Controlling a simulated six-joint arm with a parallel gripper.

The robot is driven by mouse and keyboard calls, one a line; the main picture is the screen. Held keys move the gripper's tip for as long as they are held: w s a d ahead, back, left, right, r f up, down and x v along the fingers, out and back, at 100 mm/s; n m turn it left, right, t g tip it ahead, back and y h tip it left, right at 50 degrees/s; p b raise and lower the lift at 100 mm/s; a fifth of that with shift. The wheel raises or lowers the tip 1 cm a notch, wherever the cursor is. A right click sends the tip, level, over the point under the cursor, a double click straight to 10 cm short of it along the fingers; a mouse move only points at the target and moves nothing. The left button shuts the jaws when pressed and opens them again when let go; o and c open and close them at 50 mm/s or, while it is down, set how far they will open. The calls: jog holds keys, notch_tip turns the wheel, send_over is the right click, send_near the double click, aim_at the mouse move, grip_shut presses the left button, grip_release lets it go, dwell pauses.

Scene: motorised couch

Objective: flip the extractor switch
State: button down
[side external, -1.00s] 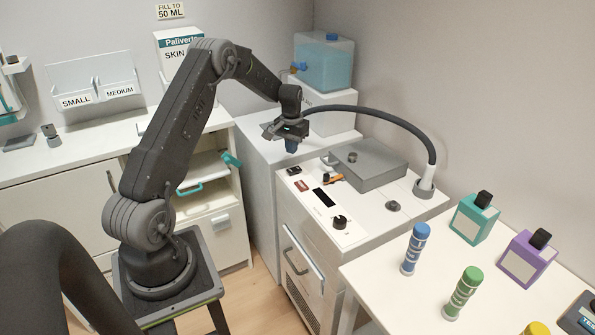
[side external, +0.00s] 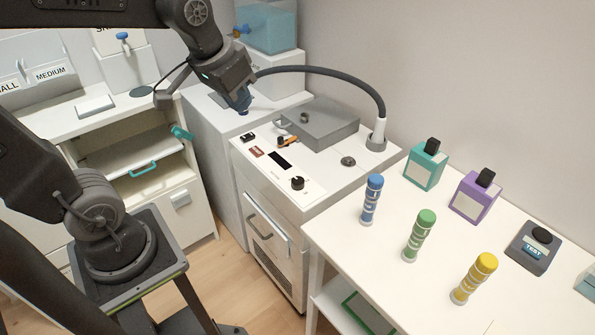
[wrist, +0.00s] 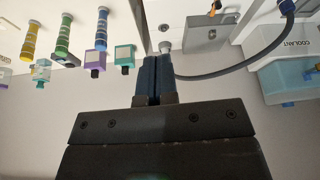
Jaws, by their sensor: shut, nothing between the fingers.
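A white machine (side external: 325,175) has a control panel on its top. A small black rocker-like switch (side external: 247,138) sits at the panel's back left corner; its label is too small to read, and I cannot tell its position. An orange-handled lever (side external: 288,142) and a black round knob (side external: 297,183) are on the same panel. My gripper (side external: 244,108) is shut and empty, its blue fingers tilted above and behind the black switch, seemingly apart from it. In the wrist view the two blue fingers (wrist: 157,68) lie together; the switch is not visible there.
A grey box (side external: 325,125) and a black hose (side external: 345,78) arching from its base on the machine stand close to my gripper. A coolant tank (side external: 267,25) is behind. The right table holds a blue tube (side external: 371,198), other tubes and bottles.

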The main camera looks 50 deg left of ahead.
jog(key=s+d+f+m+t, duration=0.1)
jog(key=s+d, duration=0.3)
jog(key=s, duration=0.4)
jog(key=shift+h, duration=0.3)
jog(key=shift+w, duration=0.1)
jog(key=w+a+g, duration=0.3)
jog(key=w+a, duration=1.2)
jog(key=w, duration=0.4)
jog(key=w+a+f+g, duration=0.1)
jog(key=w+a+f, duration=0.2)
jog(key=a+f, duration=0.5)
jog(key=w+a+f+g, duration=0.1)
jog(key=w+a+f, duration=0.2)
jog(key=a+f, duration=0.4)
jog(key=a, duration=0.4)
jog(key=shift+w+a+f, duration=0.35)
jog(key=shift+w+f, duration=0.05)
